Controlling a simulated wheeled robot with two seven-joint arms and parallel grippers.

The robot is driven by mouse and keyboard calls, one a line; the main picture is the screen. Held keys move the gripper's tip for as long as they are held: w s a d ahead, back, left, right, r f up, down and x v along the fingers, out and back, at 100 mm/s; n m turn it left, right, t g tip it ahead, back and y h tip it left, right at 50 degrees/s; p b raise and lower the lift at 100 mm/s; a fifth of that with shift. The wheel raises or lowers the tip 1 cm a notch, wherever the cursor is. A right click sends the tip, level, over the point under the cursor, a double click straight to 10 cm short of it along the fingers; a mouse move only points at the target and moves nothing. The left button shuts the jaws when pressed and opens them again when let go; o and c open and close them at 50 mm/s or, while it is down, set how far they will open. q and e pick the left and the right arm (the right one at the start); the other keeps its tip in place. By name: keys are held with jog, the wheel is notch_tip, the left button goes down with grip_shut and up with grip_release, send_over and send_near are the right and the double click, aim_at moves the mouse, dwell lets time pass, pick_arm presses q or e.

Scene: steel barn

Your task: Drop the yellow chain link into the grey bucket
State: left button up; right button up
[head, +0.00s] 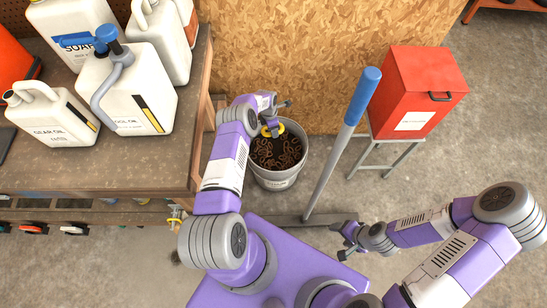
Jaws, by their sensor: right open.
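The yellow chain link (273,130) is at my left gripper (271,122), over the mouth of the grey bucket (276,182). The link touches or nearly touches the fingertips. The fingers are small and partly hidden, so I cannot tell if they are shut on it. The bucket stands upright on the floor beside the workbench and holds many rusty brown chain links (285,150). My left arm covers part of its left rim. My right gripper (345,241) is open and empty, low at the right, near the foot of a long-handled tool.
A grey pole with a blue grip (364,90) rises right of the bucket. A red box (415,95) sits on a metal stand (384,158). The wooden workbench (150,172) at left carries white jugs (130,90). A chipboard wall (300,60) stands behind. Concrete floor lies open at right.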

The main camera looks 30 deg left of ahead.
pick_arm(q)
notch_tip(320, 180, down, 4)
jog(key=b, duration=0.2)
jog(key=shift+b, duration=0.35)
jog(key=o, duration=1.2)
jog(key=shift+f, duration=0.1)
jog(key=shift+o, duration=0.2)
jog(key=shift+s, duration=0.1)
notch_tip(320, 180, up, 8)
jog(key=p, duration=0.3)
jog(key=shift+s+a+f+p, duration=0.2)
jog(key=shift+s+a+p, duration=0.05)
jog(key=shift+a+p, duration=0.1)
